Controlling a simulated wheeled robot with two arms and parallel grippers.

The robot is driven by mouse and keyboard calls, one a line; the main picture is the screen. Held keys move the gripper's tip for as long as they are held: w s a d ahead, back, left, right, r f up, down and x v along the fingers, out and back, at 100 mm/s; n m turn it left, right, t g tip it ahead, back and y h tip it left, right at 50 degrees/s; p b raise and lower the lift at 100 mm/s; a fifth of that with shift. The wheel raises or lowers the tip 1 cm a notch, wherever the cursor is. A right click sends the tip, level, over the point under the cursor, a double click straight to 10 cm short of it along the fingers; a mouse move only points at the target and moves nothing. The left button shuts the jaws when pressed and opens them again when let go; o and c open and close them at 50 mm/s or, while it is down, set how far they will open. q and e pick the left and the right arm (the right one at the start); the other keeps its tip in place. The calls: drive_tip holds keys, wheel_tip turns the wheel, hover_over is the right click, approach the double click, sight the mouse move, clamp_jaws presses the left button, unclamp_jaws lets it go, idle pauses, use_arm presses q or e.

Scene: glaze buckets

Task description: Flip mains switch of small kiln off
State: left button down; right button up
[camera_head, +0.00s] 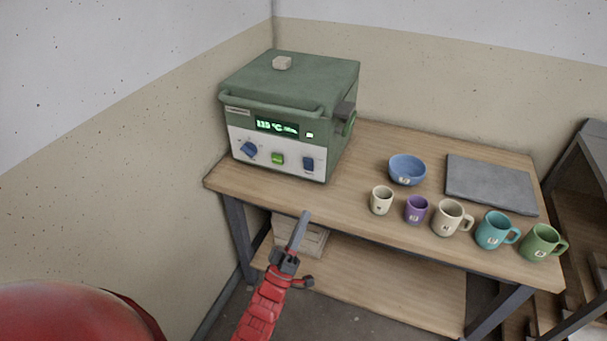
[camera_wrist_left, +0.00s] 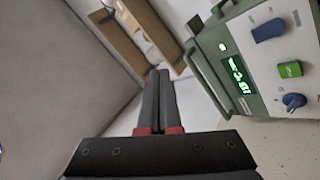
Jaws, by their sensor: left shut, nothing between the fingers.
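The small kiln (camera_head: 290,80) is a green box with a white front panel on the table's left end. Its display (camera_head: 277,127) is lit green. The panel has a blue knob (camera_head: 249,150), a lit-looking green switch (camera_head: 277,159) and a blue rectangular switch (camera_head: 308,163); no label is legible to tell which is the mains. My left gripper (camera_head: 304,215) is shut and empty, in front of and below the panel, apart from it. In the left wrist view, the shut fingers (camera_wrist_left: 158,78) are left of the kiln, with the green switch (camera_wrist_left: 290,69) at right. My right gripper is not in view.
The wooden table (camera_head: 360,150) holds a blue bowl (camera_head: 407,169), a grey slab (camera_head: 490,184) and a row of several cups and mugs (camera_head: 448,218) to the kiln's right. A wall stands close at left. A shelf (camera_head: 585,190) is at far right.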

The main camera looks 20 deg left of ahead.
sight(307, 163)
use_arm(q)
drive_tip(key=w+a+f+n+g+y+b, duration=0.1)
drive_tip(key=w+a+f+n+g+y, duration=0.3)
drive_tip(key=w+a+f+n, duration=0.4)
drive_tip(key=shift+w+a+f+n+y, duration=0.3)
drive_tip(key=shift+a+n, duration=0.15)
drive_tip(key=shift+n, duration=0.45)
drive_tip(key=shift+r, duration=0.1)
drive_tip(key=p+x, duration=0.1)
drive_tip(key=x, duration=1.3)
drive_tip(key=shift+d, duration=0.1)
drive_tip(key=shift+p, duration=0.3)
